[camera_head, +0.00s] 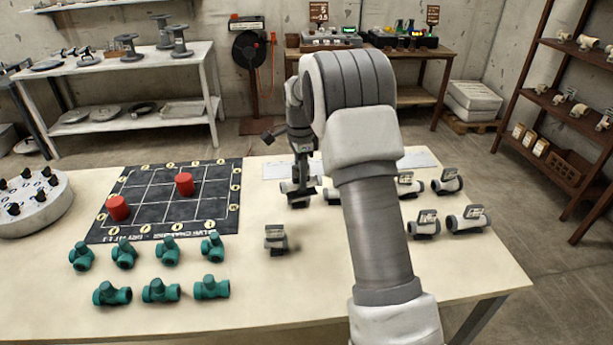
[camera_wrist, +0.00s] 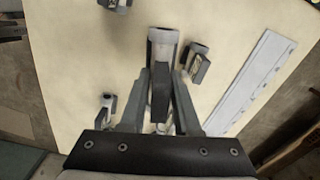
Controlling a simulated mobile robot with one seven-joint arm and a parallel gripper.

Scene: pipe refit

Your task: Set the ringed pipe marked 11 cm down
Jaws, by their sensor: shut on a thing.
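My gripper (camera_head: 301,186) is shut on a short pale pipe (camera_head: 287,187) above the far middle part of the table, right of the dark grid mat. In the wrist view my gripper (camera_wrist: 160,78) holds the pipe (camera_wrist: 163,38), whose pale end sticks out beyond the fingers; a dark tag stands between them. I cannot read its mark or make out a ring. I cannot tell whether the pipe touches the tabletop. Similar tagged pipes lie apart: one (camera_head: 275,238) nearer the front, others (camera_head: 424,224) (camera_head: 467,220) (camera_head: 447,181) to the right.
A pale strip (camera_wrist: 250,85) lies beside the held pipe. Another pipe (camera_wrist: 197,62) lies close to it. The grid mat (camera_head: 150,232) bears two red cylinders (camera_head: 118,208) (camera_head: 184,184). Several green valve fittings (camera_head: 160,290) stand in front. The table's front middle is clear.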

